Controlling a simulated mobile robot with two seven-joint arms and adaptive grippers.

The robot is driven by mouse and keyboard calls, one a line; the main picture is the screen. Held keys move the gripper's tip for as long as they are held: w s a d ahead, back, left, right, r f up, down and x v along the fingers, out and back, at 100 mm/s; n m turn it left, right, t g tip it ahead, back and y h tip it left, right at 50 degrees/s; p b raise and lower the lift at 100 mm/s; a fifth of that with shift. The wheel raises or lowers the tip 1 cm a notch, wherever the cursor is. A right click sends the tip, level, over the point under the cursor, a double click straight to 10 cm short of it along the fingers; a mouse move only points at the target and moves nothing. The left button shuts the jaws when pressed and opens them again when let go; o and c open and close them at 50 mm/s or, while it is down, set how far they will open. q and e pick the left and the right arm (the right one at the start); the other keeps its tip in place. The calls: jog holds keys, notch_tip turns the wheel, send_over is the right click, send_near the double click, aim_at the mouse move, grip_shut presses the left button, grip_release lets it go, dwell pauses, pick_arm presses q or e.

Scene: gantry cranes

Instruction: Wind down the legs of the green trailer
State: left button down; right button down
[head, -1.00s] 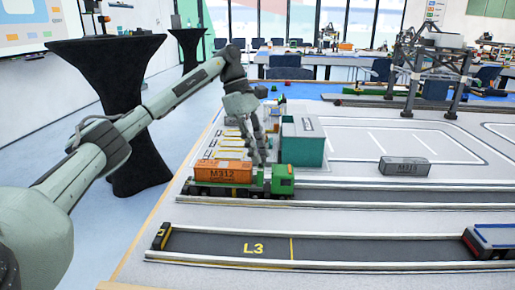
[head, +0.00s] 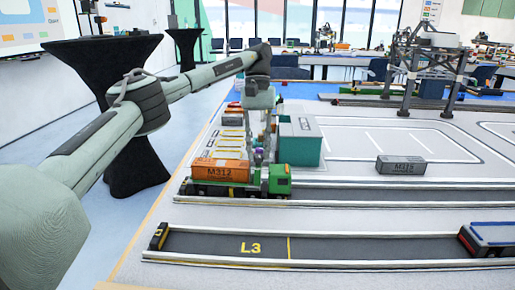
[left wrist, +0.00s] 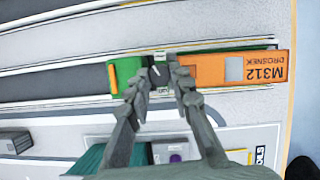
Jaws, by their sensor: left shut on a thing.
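A green truck cab (head: 279,181) stands in a lane, with the green trailer (head: 232,195) behind it carrying an orange container (head: 218,171) marked M312. In the left wrist view the cab (left wrist: 126,75) is left of my fingers and the container (left wrist: 240,69) right of them. My left gripper (head: 263,165) points down over the gap between cab and container. In the left wrist view its fingertips (left wrist: 159,84) are shut on a small part at the trailer's front; the part is mostly hidden. The trailer's legs cannot be made out. My right gripper is not in view.
A teal box (head: 300,142) stands close behind the cab. A grey container (head: 401,165) lies on the mat to the right. A gantry crane (head: 421,75) stands at the back right. The front lane marked L3 (head: 251,247) is empty except for a vehicle (head: 491,240) at its right end.

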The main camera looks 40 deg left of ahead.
aim_at(259, 154)
pick_arm(q)
jog(key=m, duration=0.1)
jog(key=m+y, duration=0.1)
jog(key=m, duration=0.1)
jog(key=m+y, duration=0.1)
jog(key=m, duration=0.1)
jog(key=shift+f+g, duration=0.25)
jog(key=shift+g, duration=0.15)
jog(key=shift+m, duration=0.3)
jog(key=c, duration=1.3)
grip_release()
jog(key=shift+a+f, duration=0.1)
jog(key=shift+d, duration=0.2)
jog(key=shift+w+r, duration=0.1)
jog(key=shift+r, duration=0.2)
jog(key=shift+r, duration=0.3)
notch_tip(259, 154, up, 9)
jog(key=shift+r, duration=0.1)
jog(key=shift+s, duration=0.2)
